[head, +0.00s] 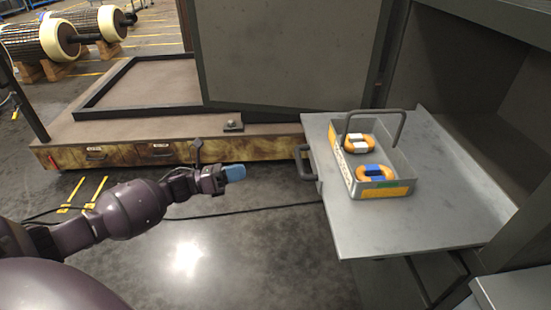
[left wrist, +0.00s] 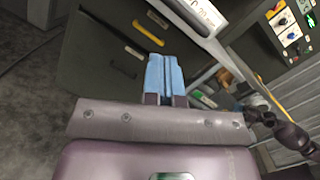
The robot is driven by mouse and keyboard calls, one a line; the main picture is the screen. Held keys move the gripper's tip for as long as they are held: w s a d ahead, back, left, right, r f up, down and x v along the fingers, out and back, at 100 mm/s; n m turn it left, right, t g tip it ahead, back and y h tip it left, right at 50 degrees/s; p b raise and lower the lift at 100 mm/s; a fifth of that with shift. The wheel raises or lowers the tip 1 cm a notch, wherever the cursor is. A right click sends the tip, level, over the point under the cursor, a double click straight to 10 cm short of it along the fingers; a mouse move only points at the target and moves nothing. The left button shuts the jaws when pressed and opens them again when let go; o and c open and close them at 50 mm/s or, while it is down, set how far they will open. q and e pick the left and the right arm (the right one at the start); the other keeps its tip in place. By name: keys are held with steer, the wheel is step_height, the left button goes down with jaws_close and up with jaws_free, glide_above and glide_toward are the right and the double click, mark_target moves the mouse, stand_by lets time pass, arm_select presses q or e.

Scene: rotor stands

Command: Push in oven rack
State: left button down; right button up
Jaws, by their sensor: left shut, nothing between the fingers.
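The oven rack (head: 445,215) is a flat grey metal shelf. It sticks out to the left from the dark oven opening (head: 480,75) at the right of the head view. My left gripper (head: 240,173) has blue fingertips and is shut and empty. It is left of the rack handle, with a clear gap between them. The blue fingertips also show pressed together in the left wrist view (left wrist: 164,76).
A metal bin (head: 403,171) with a looped handle stands on the rack, holding orange parts with blue and white bands. A large grey panel (head: 285,50) stands upright behind. A low brown platform (head: 130,125) lies at the back left. The floor (head: 255,245) before the rack is open.

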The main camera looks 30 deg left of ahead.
mark_target(418, 162)
arm_select(q)
steer(key=w+d+r+m+g+h, duration=0.1)
steer(key=w+d+m, duration=0.5)
steer(key=d, duration=0.6)
step_height(418, 162, up, 2)
steer(key=shift+w+r+m+g+h, duration=0.15)
steer(key=shift+m+g+h, duration=0.3)
steer(key=shift+h, duration=0.45)
arm_select(e)
steer(key=shift+w+a, duration=0.2)
steer(key=shift+w, duration=0.05)
